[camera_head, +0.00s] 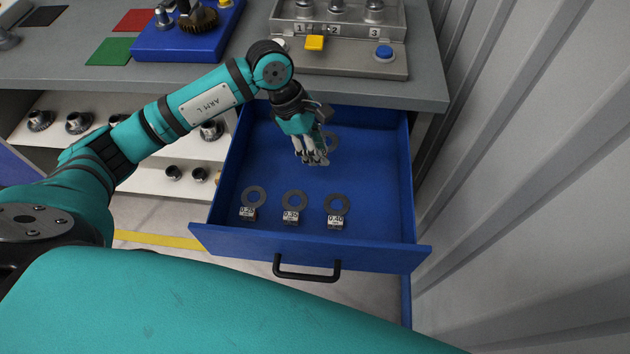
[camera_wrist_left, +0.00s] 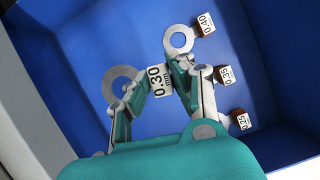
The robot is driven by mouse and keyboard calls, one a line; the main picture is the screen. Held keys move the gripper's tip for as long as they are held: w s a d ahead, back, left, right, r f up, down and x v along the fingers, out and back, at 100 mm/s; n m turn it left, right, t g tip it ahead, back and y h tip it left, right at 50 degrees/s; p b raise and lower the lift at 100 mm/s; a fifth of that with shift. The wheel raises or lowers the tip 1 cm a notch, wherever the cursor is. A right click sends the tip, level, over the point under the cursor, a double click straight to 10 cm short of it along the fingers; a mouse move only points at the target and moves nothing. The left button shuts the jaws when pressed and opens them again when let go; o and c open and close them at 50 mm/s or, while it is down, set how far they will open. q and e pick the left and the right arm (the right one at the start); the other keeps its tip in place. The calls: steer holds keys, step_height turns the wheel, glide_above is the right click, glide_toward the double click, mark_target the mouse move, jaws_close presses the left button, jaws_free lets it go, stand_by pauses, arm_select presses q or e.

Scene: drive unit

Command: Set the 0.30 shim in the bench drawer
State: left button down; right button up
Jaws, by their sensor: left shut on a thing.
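The 0.30 shim (camera_wrist_left: 118,84) is a grey ring with a white tag reading 0.30 mm. My left gripper (camera_head: 313,160) points down into the open blue bench drawer (camera_head: 375,180) and is shut on the shim's tag end. In the left wrist view the tag (camera_wrist_left: 158,80) sits between the fingertips (camera_wrist_left: 162,80). In the head view the shim's ring (camera_head: 332,140) shows partly behind the gripper, inside the drawer's outline. I cannot tell whether it touches the drawer floor. My right gripper is not in view.
Along the drawer's front lie shims tagged 0.25 (camera_head: 248,213), 0.35 (camera_head: 291,217) and 0.40 (camera_head: 336,222). The drawer floor behind them is mostly clear. The grey bench top (camera_head: 425,85) overhangs the drawer's back. A ribbed wall (camera_head: 520,170) stands close on the right.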

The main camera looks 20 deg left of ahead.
mark_target(323, 183)
arm_select(q)
steer(key=shift+w+a+f+n+t, duration=0.25)
steer(key=shift+w+f+n+t, duration=0.25)
steer(key=shift+n, duration=0.4)
step_height(323, 183, down, 10)
steer(key=shift+r+p, duration=0.1)
steer(key=shift+p, duration=0.2)
steer(key=shift+f, duration=0.25)
steer(key=c, duration=1.1)
jaws_free()
steer(key=shift+r, duration=0.1)
steer(key=shift+c, duration=0.2)
steer(key=b+v, duration=0.1)
steer(key=v, duration=1.1)
steer(key=shift+r, duration=0.2)
steer(key=shift+d, duration=0.1)
